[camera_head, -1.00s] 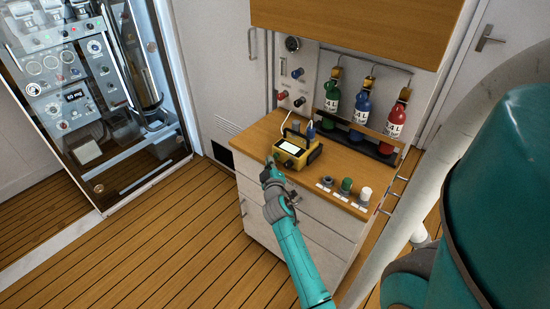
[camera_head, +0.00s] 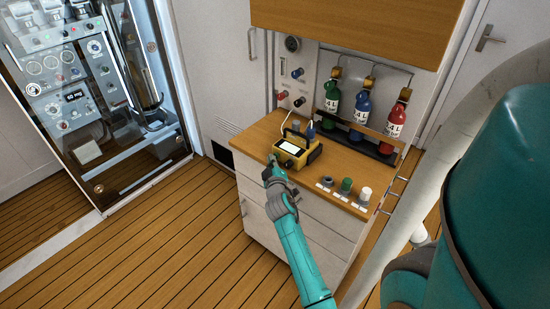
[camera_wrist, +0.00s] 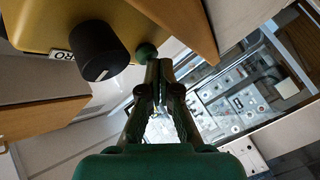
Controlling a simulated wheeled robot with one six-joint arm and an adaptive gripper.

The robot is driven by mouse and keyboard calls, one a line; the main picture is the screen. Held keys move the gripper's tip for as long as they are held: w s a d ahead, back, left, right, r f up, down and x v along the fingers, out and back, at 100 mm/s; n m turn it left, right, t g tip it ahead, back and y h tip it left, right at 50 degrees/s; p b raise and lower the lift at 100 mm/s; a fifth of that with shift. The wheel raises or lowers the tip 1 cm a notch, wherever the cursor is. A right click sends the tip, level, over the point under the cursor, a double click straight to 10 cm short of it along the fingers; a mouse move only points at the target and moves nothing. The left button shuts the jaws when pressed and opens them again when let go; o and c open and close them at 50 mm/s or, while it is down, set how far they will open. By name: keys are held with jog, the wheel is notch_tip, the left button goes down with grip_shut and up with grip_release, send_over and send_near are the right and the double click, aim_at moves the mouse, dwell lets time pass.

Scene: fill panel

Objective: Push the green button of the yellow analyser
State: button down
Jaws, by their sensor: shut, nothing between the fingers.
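The yellow analyser (camera_head: 304,158) stands on the wooden top of the white cabinet, its white screen facing up. In the wrist view the analyser (camera_wrist: 40,22) fills the top left, with a black knob (camera_wrist: 98,50) on its front. The green button (camera_wrist: 146,53) sticks out to the right of the knob. My gripper (camera_wrist: 159,66) is shut and empty, its fingertips very close to the green button; I cannot tell whether they touch. In the head view my gripper (camera_head: 271,167) is at the analyser's front left corner, and the green button cannot be made out.
Green, blue and red bottles (camera_head: 361,103) stand in a rack behind the analyser. A dark, a green and a white cap (camera_head: 364,194) sit along the counter's right front edge. A glass-fronted instrument cabinet (camera_head: 95,80) is at left. The floor before the drawers is free.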

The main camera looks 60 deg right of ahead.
dwell(0.4)
jog(key=shift+w+a, duration=0.15)
jog(key=shift+a, duration=0.5)
jog(key=shift+w+a, duration=0.25)
jog(key=shift+a, duration=0.7)
jog(key=shift+w+a, duration=0.2)
jog(key=shift+a, duration=0.8)
jog(key=shift+w+a, duration=0.25)
jog(key=shift+a, duration=0.7)
jog(key=s+a+f+n+t+y, duration=0.1)
jog(key=s+a+f+y, duration=0.15)
jog(key=a, duration=0.45)
jog(key=s+a+f+n+t+y, duration=0.1)
jog(key=a+f+t, duration=0.15)
jog(key=a, duration=0.45)
jog(key=s+a+f+t+y, duration=0.1)
jog(key=s+a+y, duration=0.2)
jog(key=s+a, duration=0.45)
jog(key=s+a+f+t+y, duration=0.1)
jog(key=s+a+y, duration=0.25)
jog(key=a, duration=0.75)
jog(key=s+a+r+y, duration=0.2)
jog(key=s+a+r, duration=0.2)
jog(key=s+r, duration=0.2)
jog(key=s+a+r+y, duration=0.2)
jog(key=s+a+r, duration=0.3)
jog(key=s, duration=0.5)
jog(key=shift+r+y, duration=0.3)
jog(key=shift+r, duration=0.1)
